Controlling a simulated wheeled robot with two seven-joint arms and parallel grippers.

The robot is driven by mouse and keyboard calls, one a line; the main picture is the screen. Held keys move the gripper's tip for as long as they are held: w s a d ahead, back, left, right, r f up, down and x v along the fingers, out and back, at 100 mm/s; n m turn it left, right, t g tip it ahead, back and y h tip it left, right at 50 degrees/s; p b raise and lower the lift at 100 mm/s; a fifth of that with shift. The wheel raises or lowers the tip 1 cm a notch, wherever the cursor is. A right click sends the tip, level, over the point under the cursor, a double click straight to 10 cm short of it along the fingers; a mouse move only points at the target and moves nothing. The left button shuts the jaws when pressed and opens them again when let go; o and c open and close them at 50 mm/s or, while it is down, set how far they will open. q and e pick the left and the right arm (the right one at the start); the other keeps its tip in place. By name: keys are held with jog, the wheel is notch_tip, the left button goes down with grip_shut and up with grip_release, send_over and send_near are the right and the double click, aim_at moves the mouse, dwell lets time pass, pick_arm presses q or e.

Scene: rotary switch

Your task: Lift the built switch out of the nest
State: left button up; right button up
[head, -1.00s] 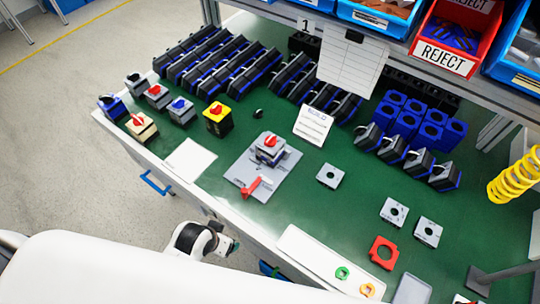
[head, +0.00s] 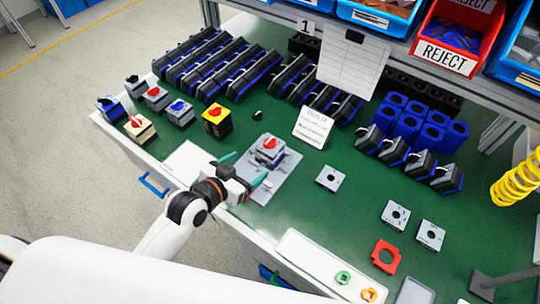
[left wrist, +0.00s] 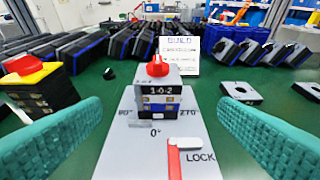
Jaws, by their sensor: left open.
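The built switch (head: 268,151) has a grey plate and a red knob on top. It stands upright in the nest, a grey fixture plate (head: 281,180) on the green table. In the left wrist view the switch (left wrist: 160,88) faces me with a "1-0-2" label, the red knob (left wrist: 158,66) above it. The red-handled lock lever (left wrist: 174,160) is at the front of the fixture beside the word LOCK. My left gripper (head: 243,168) is open and empty, in front of the switch, with its teal fingers spread to either side and apart from it. My right gripper does not show.
Finished switches with coloured knobs, including a yellow one with a red knob (head: 217,119), stand at the left. A build card (head: 313,127) stands behind the nest. A grey plate (head: 330,178) lies to its right. A white tray (head: 300,249) lies at the front.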

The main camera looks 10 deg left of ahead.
aim_at(265, 150)
pick_arm(q)
jog(key=x, duration=0.7)
jog(key=shift+w+r+p, duration=0.1)
jog(key=shift+r+p, duration=0.2)
jog(key=shift+p, duration=0.05)
jog(key=shift+r+p+x, duration=0.1)
jog(key=shift+p+x, duration=0.1)
jog(key=shift+x, duration=1.1)
jog(key=shift+r+p+x, duration=0.15)
jog(key=shift+p+x, duration=0.05)
jog(key=shift+x, duration=1.1)
jog(key=shift+w, duration=0.15)
jog(key=shift+a, duration=0.1)
jog(key=shift+c, duration=0.4)
